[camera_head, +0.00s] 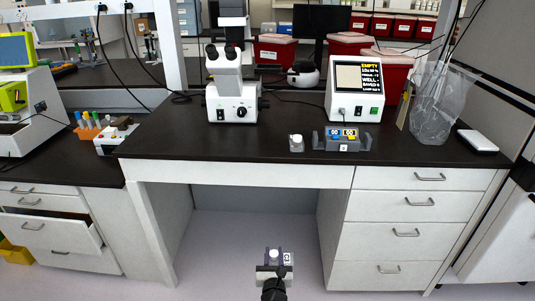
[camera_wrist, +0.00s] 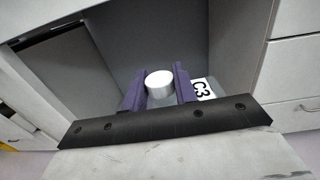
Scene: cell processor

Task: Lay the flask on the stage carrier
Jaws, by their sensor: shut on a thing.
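My gripper (camera_head: 274,266) is low in front of the bench, over the floor of the knee space. It is shut on a flask with a white cap (camera_head: 273,252) and a white label reading C3 (camera_head: 287,258). In the wrist view the cap (camera_wrist: 160,84) sits between the purple fingers of my gripper (camera_wrist: 158,92), with the C3 label (camera_wrist: 203,89) beside the right finger. Most of the flask's body is hidden. A grey holder (camera_head: 343,146) with blue and yellow markings stands on the bench; I cannot tell whether it is the stage carrier. A microscope (camera_head: 230,85) stands left of it.
A small white-capped container (camera_head: 296,143) stands left of the grey holder. A screen device (camera_head: 355,88) stands behind it. A clear bag (camera_head: 435,105) and a white box (camera_head: 478,141) are at the right. The dark benchtop (camera_head: 180,143) is clear at its front left.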

